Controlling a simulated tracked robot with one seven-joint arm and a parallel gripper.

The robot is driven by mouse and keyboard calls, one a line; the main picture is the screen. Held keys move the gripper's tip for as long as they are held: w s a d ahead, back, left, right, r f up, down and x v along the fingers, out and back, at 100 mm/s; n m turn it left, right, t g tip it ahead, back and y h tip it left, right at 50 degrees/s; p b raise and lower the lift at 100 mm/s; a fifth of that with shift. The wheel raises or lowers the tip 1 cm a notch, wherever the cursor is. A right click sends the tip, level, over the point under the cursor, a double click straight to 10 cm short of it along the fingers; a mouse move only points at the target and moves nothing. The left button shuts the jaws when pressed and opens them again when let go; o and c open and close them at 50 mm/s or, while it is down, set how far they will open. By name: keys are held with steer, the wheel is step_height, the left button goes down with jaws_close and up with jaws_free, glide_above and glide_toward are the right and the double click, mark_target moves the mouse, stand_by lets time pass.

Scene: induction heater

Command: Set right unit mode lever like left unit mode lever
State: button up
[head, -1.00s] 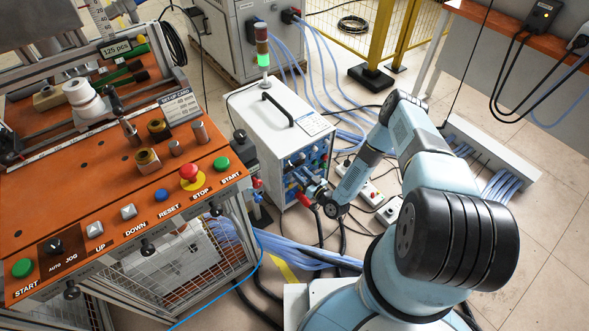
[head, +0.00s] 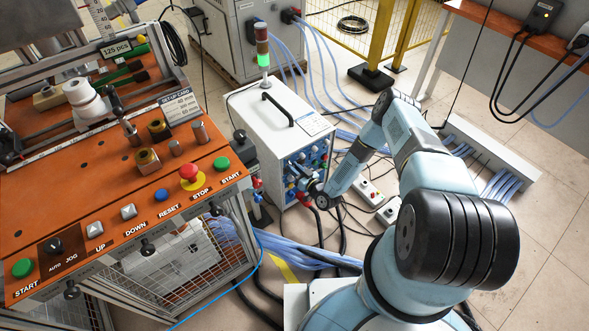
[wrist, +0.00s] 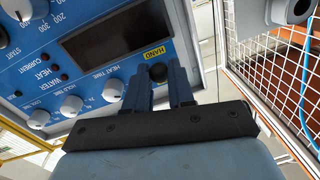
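The blue control panel (head: 318,158) is on the front of the white heater cabinet (head: 268,108); my wrist partly covers it. In the wrist view the blue panel (wrist: 92,62) fills the left and middle, with a yellow HAND label (wrist: 153,53). A black ball-shaped lever end (wrist: 157,71) is just below that label. My gripper (wrist: 160,76) has its two dark fingers apart, with the ball between or just beyond their tips; contact is unclear. In the head view my gripper (head: 301,176) is at the panel. I cannot tell which unit this is, or see the other lever.
White knobs (wrist: 71,105) and a dark display (wrist: 117,36) are beside the fingers. A wire mesh guard (wrist: 262,50) is to the right. The orange bench (head: 85,190) stands left of the cabinet. Hoses and cables (head: 310,255) lie on the floor.

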mark_target(290, 162)
jaws_close()
steer(key=shift+r, duration=0.1)
steer(key=r+g+h, duration=0.1)
steer(key=g, duration=0.1)
steer(key=r+g+h, duration=0.1)
steer(key=g+h, duration=0.1)
steer(key=r+g+h, duration=0.1)
steer(key=shift+w+a+m+g+h, duration=0.1)
steer(key=shift+w+m+g+h, duration=0.2)
steer(key=shift+g, duration=0.1)
steer(key=shift+w+a+r+g+h, duration=0.1)
steer(key=shift+r+g+h, duration=0.05)
steer(key=shift+g+h, duration=0.35)
steer(key=shift+w+a+r+g+h, duration=0.15)
steer(key=shift+g+h, duration=0.15)
steer(key=shift+g, duration=0.3)
steer(key=shift+d, duration=0.1)
steer(key=o, duration=0.5)
jaws_free()
steer(key=shift+s, duration=0.1)
